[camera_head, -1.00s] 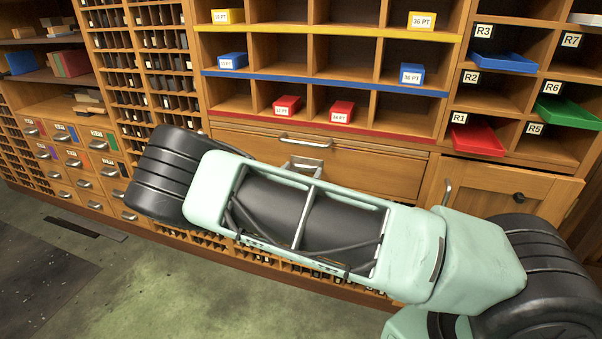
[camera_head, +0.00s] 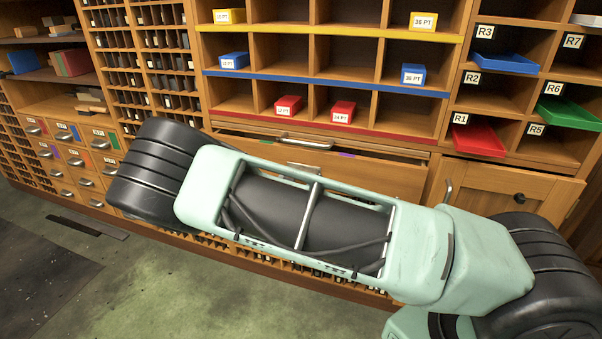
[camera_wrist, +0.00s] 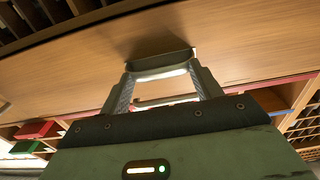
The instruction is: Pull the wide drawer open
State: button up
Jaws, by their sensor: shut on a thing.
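The wide drawer (camera_head: 390,176) is a plain wooden front below the red-edged shelf in the head view. It stands part way out, and a dark gap with bits of green and purple shows along its top. Its front also fills much of the wrist view (camera_wrist: 60,75). My gripper (camera_wrist: 162,68) is shut on the drawer's handle (camera_wrist: 160,60), a dark bar with a bright lower edge. In the head view my arm hides the gripper and the lower part of the drawer.
A cupboard door (camera_head: 505,190) is to the right, and small labelled drawers (camera_head: 75,160) are at left. Red boxes (camera_head: 343,111) stand on the shelf above. Green floor (camera_head: 140,285) is open in front.

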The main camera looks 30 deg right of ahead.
jog(key=p+v, duration=0.2)
jog(key=v, duration=2)
jog(key=shift+s, duration=0.15)
jog(key=shift+a, duration=0.15)
jog(key=o, duration=1.2)
jog(key=shift+o, duration=0.2)
jog(key=shift+p, duration=0.3)
jog(key=v, duration=1.7)
jog(key=shift+s+p, duration=0.15)
jog(key=shift+p, duration=0.2)
jog(key=shift+a, duration=0.15)
